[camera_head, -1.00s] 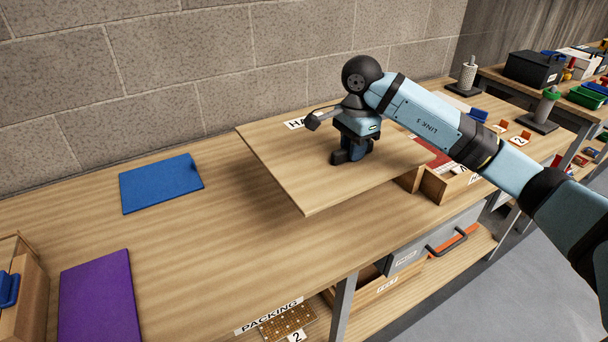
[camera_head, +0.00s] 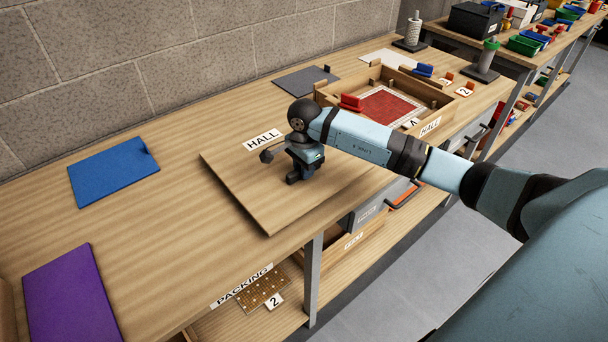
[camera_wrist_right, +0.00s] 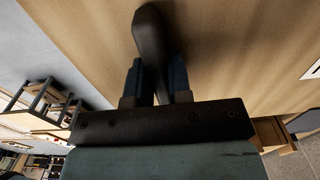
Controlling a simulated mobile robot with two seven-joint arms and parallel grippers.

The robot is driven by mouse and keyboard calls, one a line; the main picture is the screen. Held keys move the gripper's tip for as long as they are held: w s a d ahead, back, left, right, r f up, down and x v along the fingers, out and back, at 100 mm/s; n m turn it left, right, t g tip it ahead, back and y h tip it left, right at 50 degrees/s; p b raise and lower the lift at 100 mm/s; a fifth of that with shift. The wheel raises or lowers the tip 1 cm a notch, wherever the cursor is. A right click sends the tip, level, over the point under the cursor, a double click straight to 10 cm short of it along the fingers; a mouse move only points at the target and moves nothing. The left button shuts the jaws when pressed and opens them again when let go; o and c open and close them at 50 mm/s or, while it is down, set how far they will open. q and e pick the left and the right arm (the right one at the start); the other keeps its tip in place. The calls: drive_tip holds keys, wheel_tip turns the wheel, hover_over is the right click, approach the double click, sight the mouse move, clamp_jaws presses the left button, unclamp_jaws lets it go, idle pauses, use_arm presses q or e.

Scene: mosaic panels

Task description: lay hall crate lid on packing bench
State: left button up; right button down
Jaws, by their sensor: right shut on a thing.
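The hall crate lid (camera_head: 235,180) is a flat wooden board with a white HALL label (camera_head: 262,139) at its back edge. It is level, over the middle of the packing bench (camera_head: 165,220); whether it touches the bench top I cannot tell. My right gripper (camera_head: 298,176) is shut on its dark handle (camera_wrist_right: 150,35), which shows between the blue fingers in the right wrist view. The open hall crate (camera_head: 345,115), a wooden box with a red and white panel inside, stands to the right of the lid. My left gripper is not in view.
A blue panel (camera_head: 115,170) and a purple panel (camera_head: 70,295) lie on the bench at left. A dark grey sheet (camera_head: 305,80) lies behind the lid. A block wall (camera_head: 120,60) runs along the back. The bench top between the lid and the coloured panels is bare.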

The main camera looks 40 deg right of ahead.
wheel_tip(320, 180, down, 3)
drive_tip(key=shift+r, duration=0.1)
drive_tip(key=shift+f, duration=0.2)
drive_tip(key=c, duration=1.1)
unclamp_jaws()
drive_tip(key=shift+o, duration=0.2)
drive_tip(key=shift+r, duration=0.1)
